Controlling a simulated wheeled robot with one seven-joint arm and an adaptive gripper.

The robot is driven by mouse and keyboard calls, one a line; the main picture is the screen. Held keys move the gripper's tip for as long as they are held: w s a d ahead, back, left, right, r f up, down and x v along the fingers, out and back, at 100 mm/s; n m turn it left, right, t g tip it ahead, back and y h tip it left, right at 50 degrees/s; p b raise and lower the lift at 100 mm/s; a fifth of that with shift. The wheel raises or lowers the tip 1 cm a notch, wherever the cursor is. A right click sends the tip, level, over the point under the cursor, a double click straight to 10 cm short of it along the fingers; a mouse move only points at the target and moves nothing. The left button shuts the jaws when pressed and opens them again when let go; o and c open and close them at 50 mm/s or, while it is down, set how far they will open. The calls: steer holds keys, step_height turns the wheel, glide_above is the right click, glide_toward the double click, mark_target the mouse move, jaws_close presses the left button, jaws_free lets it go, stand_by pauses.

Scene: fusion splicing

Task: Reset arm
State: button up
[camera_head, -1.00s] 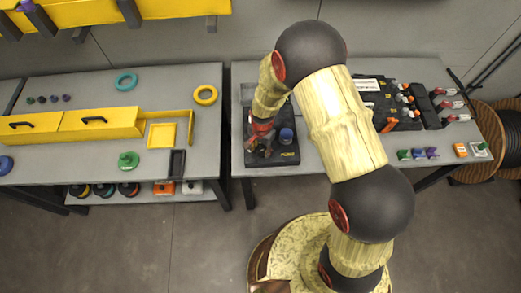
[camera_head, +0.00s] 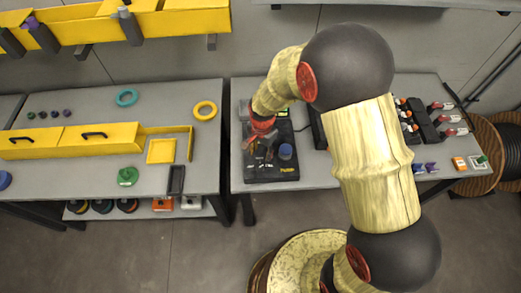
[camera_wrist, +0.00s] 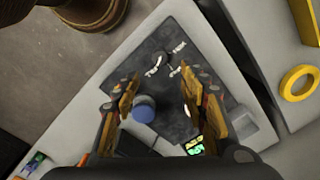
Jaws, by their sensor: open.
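My gripper (camera_head: 262,143) is above the dark splicer unit (camera_head: 277,173) on the right table, at that table's left end. In the wrist view, my gripper (camera_wrist: 160,97) has its two fingers spread apart with nothing held between them. My arm hides much of the right table.
Connectors and a rack (camera_head: 425,125) are at the right. A cable reel (camera_head: 490,150) stands beyond. A yellow shelf (camera_head: 170,24) hangs at upper left.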

stand_by(0.3)
steer(key=s+d+r+n+t+b, duration=0.2)
steer(key=s+d+r+n+b, duration=0.2)
steer(key=s+d+r, duration=0.3)
steer(key=s+d+r+n+t+b, duration=0.3)
steer(key=s+d+r+b, duration=0.4)
steer(key=s+r, duration=0.5)
step_height(320, 180, up, 4)
steer(key=shift+s+n, duration=0.2)
steer(key=shift+n, duration=0.5)
